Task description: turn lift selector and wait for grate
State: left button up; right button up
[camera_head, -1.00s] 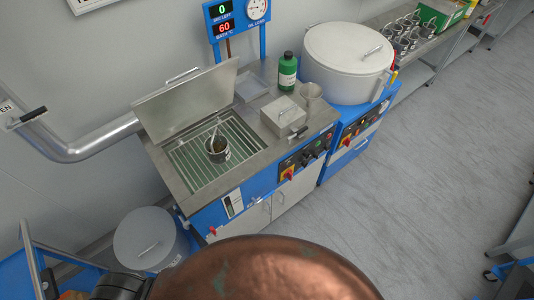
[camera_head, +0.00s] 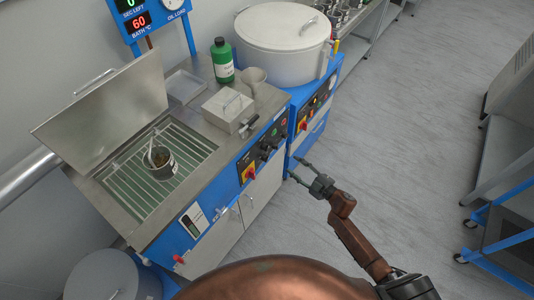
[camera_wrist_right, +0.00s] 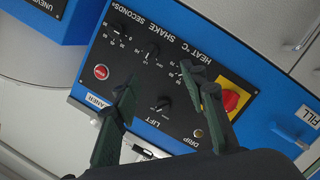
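The lift selector (camera_wrist_right: 164,104) is a small black knob beside the word LIFT on the dark panel in the right wrist view. My right gripper (camera_wrist_right: 158,84) is open, its two dark fingers spread over the panel on either side of the selector; contact cannot be told. In the head view my right gripper (camera_head: 298,168) is empty, to the right of the control panel (camera_head: 264,149). The slatted grate (camera_head: 122,184) lies in the open steel tank. A dark metal cup (camera_head: 162,170) with a pale handle stands on it. My left gripper is out of view.
A red rotary switch on yellow (camera_wrist_right: 230,100) and several other knobs sit near the selector. Open floor (camera_head: 400,130) lies to the right.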

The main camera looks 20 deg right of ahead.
aim_at(267, 149)
jog(key=w+a+r+n+y+b, duration=0.1)
jog(key=a+r+n+y, duration=0.25)
jog(key=a+r, duration=0.3)
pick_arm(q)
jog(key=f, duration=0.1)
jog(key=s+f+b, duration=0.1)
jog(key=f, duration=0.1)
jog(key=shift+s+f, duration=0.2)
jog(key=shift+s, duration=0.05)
pick_arm(e)
jog(key=shift+n+g, duration=0.3)
jog(key=shift+n, duration=0.05)
jog(key=x, duration=0.4)
jog(key=r+x, duration=0.1)
jog(key=x, duration=0.2)
jog(key=shift+w+d, duration=0.2)
jog(key=shift+d, duration=0.1)
jog(key=shift+c, duration=0.3)
grip_shut()
